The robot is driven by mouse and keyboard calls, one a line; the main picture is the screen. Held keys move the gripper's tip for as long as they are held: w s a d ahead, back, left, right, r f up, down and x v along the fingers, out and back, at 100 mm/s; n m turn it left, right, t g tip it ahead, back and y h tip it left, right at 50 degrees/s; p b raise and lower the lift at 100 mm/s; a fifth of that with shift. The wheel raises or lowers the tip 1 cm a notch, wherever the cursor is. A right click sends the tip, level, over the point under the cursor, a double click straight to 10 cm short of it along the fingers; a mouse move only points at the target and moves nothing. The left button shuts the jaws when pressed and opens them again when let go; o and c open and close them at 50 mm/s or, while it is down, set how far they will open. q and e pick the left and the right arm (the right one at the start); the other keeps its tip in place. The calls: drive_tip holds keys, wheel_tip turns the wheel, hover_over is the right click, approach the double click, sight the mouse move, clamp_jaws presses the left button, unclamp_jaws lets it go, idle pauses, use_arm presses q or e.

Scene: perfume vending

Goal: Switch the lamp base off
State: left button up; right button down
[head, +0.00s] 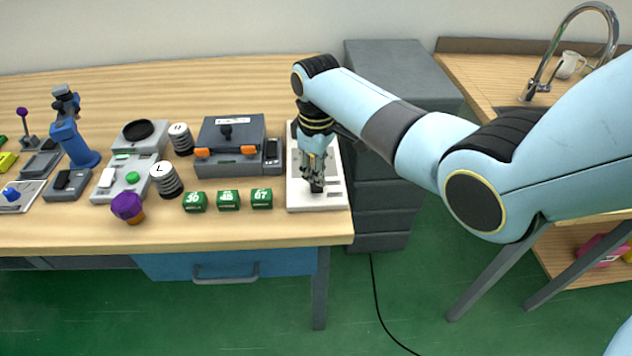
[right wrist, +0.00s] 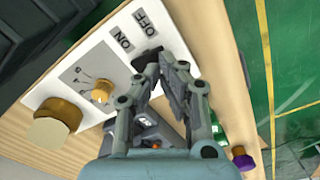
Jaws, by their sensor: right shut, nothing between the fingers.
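The lamp base (head: 335,195) is a white board near the right end of the wooden table. In the right wrist view the lamp base (right wrist: 45,92) carries an ON label (right wrist: 122,43), an OFF label (right wrist: 146,22), a small gold knob (right wrist: 102,90) and a wider round gold-brown piece (right wrist: 55,122). My right gripper (head: 316,184) is shut and empty, pointing down over the front part of the board. In the wrist view the right gripper (right wrist: 164,64) has its tips beside the labels. My left gripper is not in view.
Left of the board stand a grey box with orange latches (head: 230,140) and green numbered blocks (head: 228,201). Weights marked L (head: 168,180) and a purple knob (head: 127,206) are farther left. A grey cabinet (head: 400,75) stands behind right. The table's front edge is close.

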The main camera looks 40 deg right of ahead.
sight(317, 187)
drive_tip(key=shift+f+b, duration=0.85)
drive_tip(key=shift+f, duration=0.45)
idle(0.9)
drive_tip(key=shift+r, duration=0.1)
wheel_tip(317, 187, up, 7)
drive_tip(key=p, duration=0.7)
drive_tip(key=shift+p, duration=0.35)
